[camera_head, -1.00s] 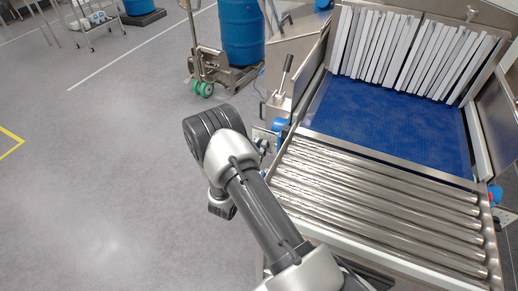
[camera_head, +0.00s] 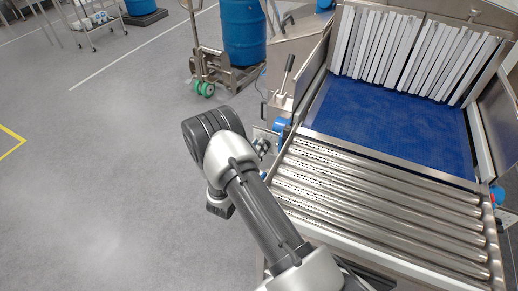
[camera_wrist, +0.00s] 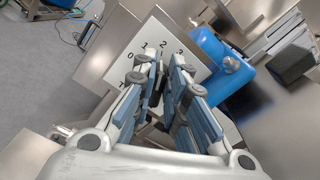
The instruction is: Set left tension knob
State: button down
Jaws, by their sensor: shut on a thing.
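The left tension knob sits at a white scale plate (camera_wrist: 150,50) marked 0, 1, 2 and 3, on the conveyor's left side. In the wrist view my gripper (camera_wrist: 166,76) has its two fingers close together in front of this plate. They are shut on the knob, which is mostly hidden between them, so its pointer setting cannot be read. In the head view my gripper (camera_head: 262,148) is small and partly hidden by my arm, beside the left end of the rollers (camera_head: 375,205).
A blue cylindrical part (camera_wrist: 222,65) with a metal stub is just right of the fingers. A blue belt (camera_head: 390,125) leads to white strip curtains (camera_head: 415,50). A lever (camera_head: 287,70) stands behind the gripper. A trolley with a blue drum (camera_head: 243,35) is farther back.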

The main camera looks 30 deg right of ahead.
jog(key=n, duration=0.4)
jog(key=f+n, duration=0.1)
jog(key=n, duration=0.7)
jog(key=shift+w+a+f, duration=0.3)
jog(key=shift+w+f, duration=0.1)
jog(key=shift+n, duration=0.3)
jog(key=c, duration=1.6)
grip_release()
jog(key=shift+a, duration=0.1)
jog(key=v, duration=1.2)
